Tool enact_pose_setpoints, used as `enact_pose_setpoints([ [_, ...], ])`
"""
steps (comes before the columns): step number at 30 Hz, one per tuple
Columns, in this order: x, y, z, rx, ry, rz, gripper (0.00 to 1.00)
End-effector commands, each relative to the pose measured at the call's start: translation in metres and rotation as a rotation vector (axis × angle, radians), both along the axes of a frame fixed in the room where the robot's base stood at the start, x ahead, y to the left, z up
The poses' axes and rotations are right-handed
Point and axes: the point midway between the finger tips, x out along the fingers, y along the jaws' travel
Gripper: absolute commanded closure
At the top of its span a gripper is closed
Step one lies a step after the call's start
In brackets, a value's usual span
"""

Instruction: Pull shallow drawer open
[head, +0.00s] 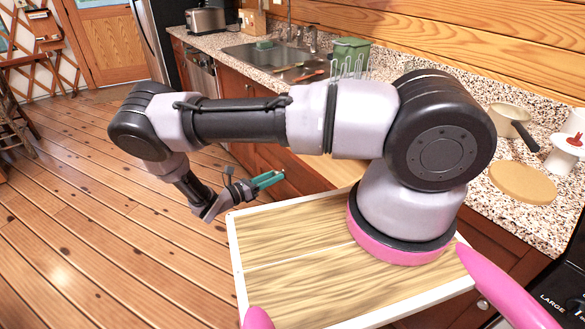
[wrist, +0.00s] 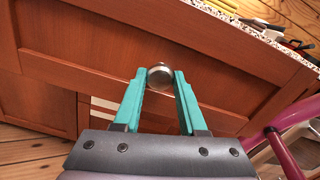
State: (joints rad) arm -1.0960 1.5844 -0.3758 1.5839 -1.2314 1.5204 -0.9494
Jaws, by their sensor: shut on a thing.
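The drawer front (wrist: 100,68) is a reddish-brown wooden panel under the speckled counter edge in the wrist view. A round metal knob (wrist: 160,77) stands out from it. My gripper (wrist: 158,88) has its two teal fingers on either side of the knob and is shut on it. In the head view my gripper (head: 269,180) reaches the cabinet front below the counter, and the knob is too small or hidden to make out there. I cannot tell whether the drawer stands out from the cabinet.
The speckled counter (head: 465,160) runs along the wall, with a sink (head: 262,55), a green container (head: 350,55), a saucepan (head: 508,118) and a round board (head: 523,183) on it. A stove edge (head: 560,290) is at the lower right. The plank floor (head: 90,230) at left is clear.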

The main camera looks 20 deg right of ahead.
Motion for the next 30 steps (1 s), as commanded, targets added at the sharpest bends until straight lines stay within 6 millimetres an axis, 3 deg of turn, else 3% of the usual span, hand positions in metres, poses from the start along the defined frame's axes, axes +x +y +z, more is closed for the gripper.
enact_pose_setpoints([
  [3, -0.008, 0.022, 0.000, 0.001, -0.001, 0.002, 1.00],
  [9, -0.015, 0.042, 0.000, -0.001, -0.001, 0.000, 1.00],
  [23, -0.017, 0.047, 0.000, -0.002, -0.001, 0.000, 1.00],
  [24, -0.017, 0.047, 0.000, -0.002, -0.002, 0.000, 0.52],
  [26, -0.017, 0.047, 0.000, -0.002, -0.002, 0.000, 0.29],
  [30, -0.017, 0.047, 0.000, -0.001, 0.000, -0.001, 0.29],
])
